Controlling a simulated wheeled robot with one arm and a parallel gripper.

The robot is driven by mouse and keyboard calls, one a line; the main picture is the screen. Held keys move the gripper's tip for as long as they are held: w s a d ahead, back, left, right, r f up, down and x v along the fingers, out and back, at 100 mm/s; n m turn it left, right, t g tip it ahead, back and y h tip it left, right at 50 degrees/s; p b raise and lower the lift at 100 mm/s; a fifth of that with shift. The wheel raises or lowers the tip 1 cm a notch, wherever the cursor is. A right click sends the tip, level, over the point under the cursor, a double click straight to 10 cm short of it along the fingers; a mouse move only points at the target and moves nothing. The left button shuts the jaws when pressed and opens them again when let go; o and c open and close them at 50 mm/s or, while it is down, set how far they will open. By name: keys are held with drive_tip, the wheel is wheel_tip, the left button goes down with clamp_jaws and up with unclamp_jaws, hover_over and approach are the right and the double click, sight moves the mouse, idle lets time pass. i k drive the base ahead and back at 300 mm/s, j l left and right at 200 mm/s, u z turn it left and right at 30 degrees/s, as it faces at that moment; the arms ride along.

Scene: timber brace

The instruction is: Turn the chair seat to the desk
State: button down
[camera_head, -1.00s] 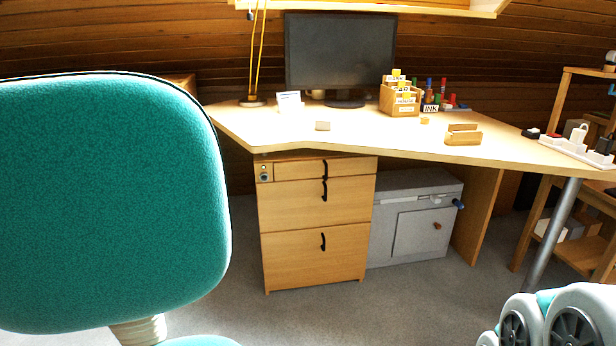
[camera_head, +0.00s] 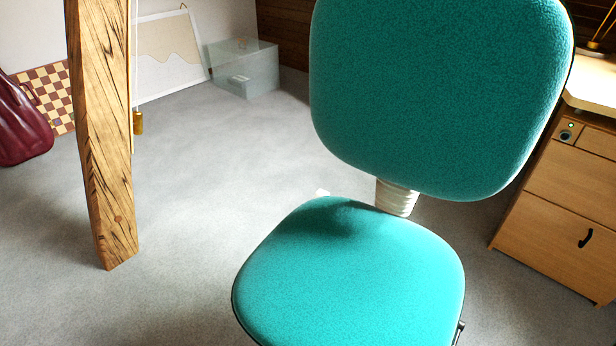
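The teal office chair stands close in front of me, right of centre. Its seat (camera_head: 350,275) is at the bottom middle and its backrest (camera_head: 440,95) rises behind it on a pale ribbed stem (camera_head: 396,197). The seat's open front faces toward me and a little left. The desk (camera_head: 592,85) shows only as a wooden corner at the right edge, with its drawer unit (camera_head: 565,205) below, to the right of the backrest. The chair's base is out of view. My gripper is not in view.
A slanting timber post (camera_head: 103,140) stands at the left. Behind it are a dark red bag (camera_head: 20,125), a checkered board (camera_head: 50,95), a framed picture (camera_head: 168,55) and a clear box (camera_head: 243,68). Grey floor (camera_head: 220,190) between post and chair is clear.

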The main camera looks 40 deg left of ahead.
sight(336, 271)
drive_tip(key=u, duration=1.9)
